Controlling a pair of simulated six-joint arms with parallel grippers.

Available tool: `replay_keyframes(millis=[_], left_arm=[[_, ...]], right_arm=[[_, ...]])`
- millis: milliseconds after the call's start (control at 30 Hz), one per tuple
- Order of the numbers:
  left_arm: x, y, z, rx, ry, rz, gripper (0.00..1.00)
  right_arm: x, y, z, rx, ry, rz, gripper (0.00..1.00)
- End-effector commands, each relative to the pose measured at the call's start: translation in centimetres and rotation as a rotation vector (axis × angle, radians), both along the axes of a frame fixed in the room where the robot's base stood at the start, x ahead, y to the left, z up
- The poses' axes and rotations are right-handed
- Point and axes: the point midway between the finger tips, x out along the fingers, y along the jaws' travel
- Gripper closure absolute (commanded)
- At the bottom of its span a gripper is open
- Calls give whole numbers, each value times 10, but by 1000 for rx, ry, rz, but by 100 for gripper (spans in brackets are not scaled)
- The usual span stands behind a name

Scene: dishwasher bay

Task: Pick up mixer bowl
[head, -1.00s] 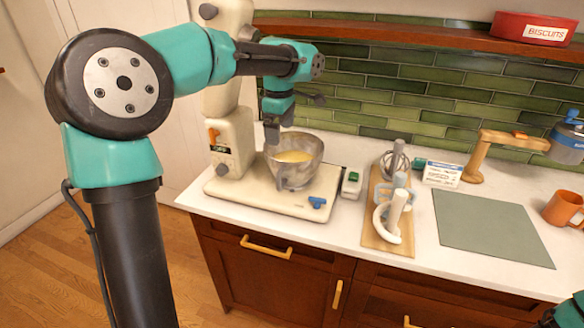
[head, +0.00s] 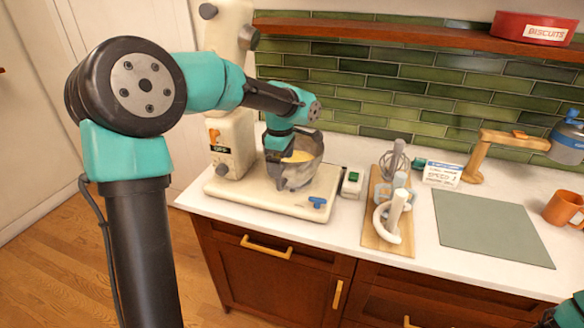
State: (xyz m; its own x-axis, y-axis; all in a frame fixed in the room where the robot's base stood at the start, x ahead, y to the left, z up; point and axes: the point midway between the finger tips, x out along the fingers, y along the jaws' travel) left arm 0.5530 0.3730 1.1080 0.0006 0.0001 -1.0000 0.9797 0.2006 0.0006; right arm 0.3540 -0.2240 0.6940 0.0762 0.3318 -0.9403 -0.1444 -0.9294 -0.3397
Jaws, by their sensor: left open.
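The mixer bowl (head: 308,168) is a grey metal bowl with yellow contents. It stands upright on the cream base of the stand mixer (head: 222,190), whose head is tilted up. My left gripper (head: 275,166) points down at the bowl's left rim, in front of part of the bowl. It is open. Its fingertips are hard to make out against the bowl, and I cannot tell if they touch it. Only a piece of my right arm shows in the lower right corner; its gripper is not visible.
Right of the mixer are a small box with a green top (head: 351,183) and a wooden board (head: 381,235) with mixer attachments. The grey-green mat (head: 492,228) is bare. A wooden shelf (head: 420,38) runs above.

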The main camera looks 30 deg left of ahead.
Motion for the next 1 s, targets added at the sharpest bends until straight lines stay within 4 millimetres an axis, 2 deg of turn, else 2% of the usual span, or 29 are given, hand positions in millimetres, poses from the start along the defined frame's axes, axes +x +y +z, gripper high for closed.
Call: replay_keyframes(millis=[167, 300, 467, 1000], left_arm=[[0, 0, -13, 0, 3, 0, 5], [0, 1, -33, 0, 4, 1, 5], [0, 0, -49, -1, 3, 1, 5], [1, 0, -52, 0, 0, 0, 7]], right_arm=[[0, 0, 0, 0, 0, 0, 100], [0, 0, 0, 0, 0, 0, 100], [0, 0, 0, 0, 0, 0, 100], [0, 0, 0, 0, 0, 0, 100]])
